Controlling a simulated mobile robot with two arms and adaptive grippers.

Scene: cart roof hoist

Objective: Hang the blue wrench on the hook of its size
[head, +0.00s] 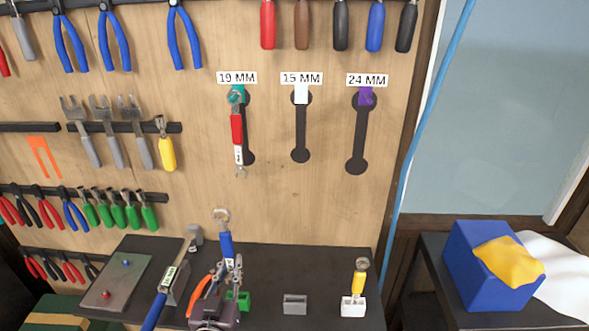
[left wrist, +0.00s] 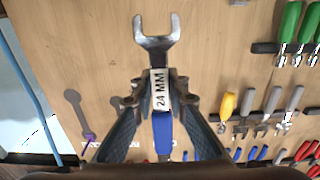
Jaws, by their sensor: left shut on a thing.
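The blue wrench (head: 225,243) is upright in front of the lower pegboard, with its ring end up. In the left wrist view its open jaw (left wrist: 157,38) and its "24 MM" label (left wrist: 160,88) show. My left gripper (head: 230,266) is shut on the wrench around the label; its fingers also show in the left wrist view (left wrist: 160,100). The purple 24 MM hook (head: 366,97) is empty, up and to the right of the wrench. The white 15 MM hook (head: 301,94) is empty too. A red wrench (head: 237,128) hangs on the green 19 MM hook (head: 236,95). My right gripper is out of view.
The dark bench (head: 330,255) below the board holds a grey block (head: 294,304), a yellow-handled tool (head: 360,275) in a white holder, and a blue-handled tool (head: 155,312). Pliers and other tools hang at the left and top. The board below the hooks is clear. A blue hose (head: 420,120) runs at right.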

